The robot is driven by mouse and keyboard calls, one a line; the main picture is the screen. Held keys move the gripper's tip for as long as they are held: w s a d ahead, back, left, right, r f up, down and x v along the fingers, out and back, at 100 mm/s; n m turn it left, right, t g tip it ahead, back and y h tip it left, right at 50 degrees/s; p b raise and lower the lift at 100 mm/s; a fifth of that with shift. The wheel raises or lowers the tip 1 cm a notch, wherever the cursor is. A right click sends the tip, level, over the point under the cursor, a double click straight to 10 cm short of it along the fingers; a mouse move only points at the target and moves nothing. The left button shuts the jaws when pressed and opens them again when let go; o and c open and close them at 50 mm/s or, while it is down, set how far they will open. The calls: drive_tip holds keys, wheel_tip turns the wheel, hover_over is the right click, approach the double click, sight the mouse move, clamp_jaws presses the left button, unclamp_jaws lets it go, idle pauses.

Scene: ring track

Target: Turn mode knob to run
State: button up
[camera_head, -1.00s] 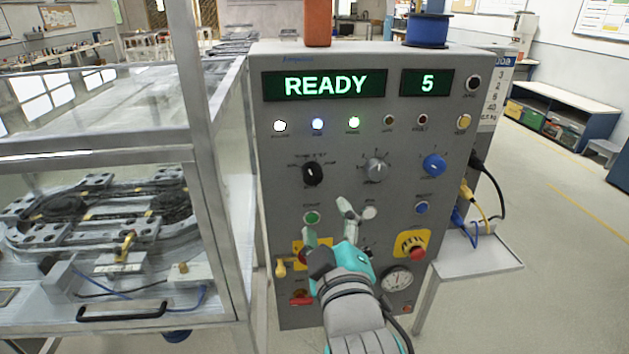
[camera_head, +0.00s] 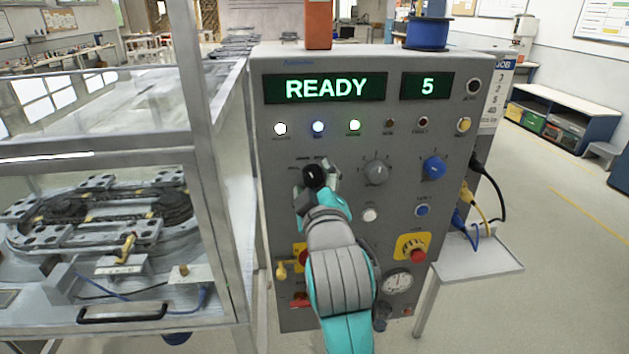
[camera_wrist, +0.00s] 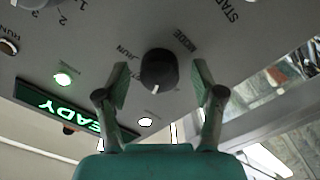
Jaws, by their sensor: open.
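The black mode knob (camera_head: 314,176) is on the upper left of the grey control panel (camera_head: 340,225), below the green READY display (camera_head: 325,88). In the wrist view the knob (camera_wrist: 158,70) stands between the two fingers, with gaps on both sides. "MODE" and "RUN" lettering shows beside it. Its white pointer mark is at the lower edge of the knob in that view. My gripper (camera_head: 316,184) is open around the knob, its fingers apart and not visibly touching it; it also shows in the wrist view (camera_wrist: 160,77). The head view partly hides the knob's labels.
A grey knob (camera_head: 375,172) and a blue knob (camera_head: 434,167) sit to the right. A red emergency button on a yellow plate (camera_head: 412,246) is lower right. A framed enclosure (camera_head: 215,200) stands close to the panel's left. Cables (camera_head: 484,195) hang on the right.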

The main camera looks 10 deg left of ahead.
drive_tip(key=shift+w, duration=0.25)
drive_tip(key=c, duration=1.1)
drive_tip(key=shift+c, duration=0.2)
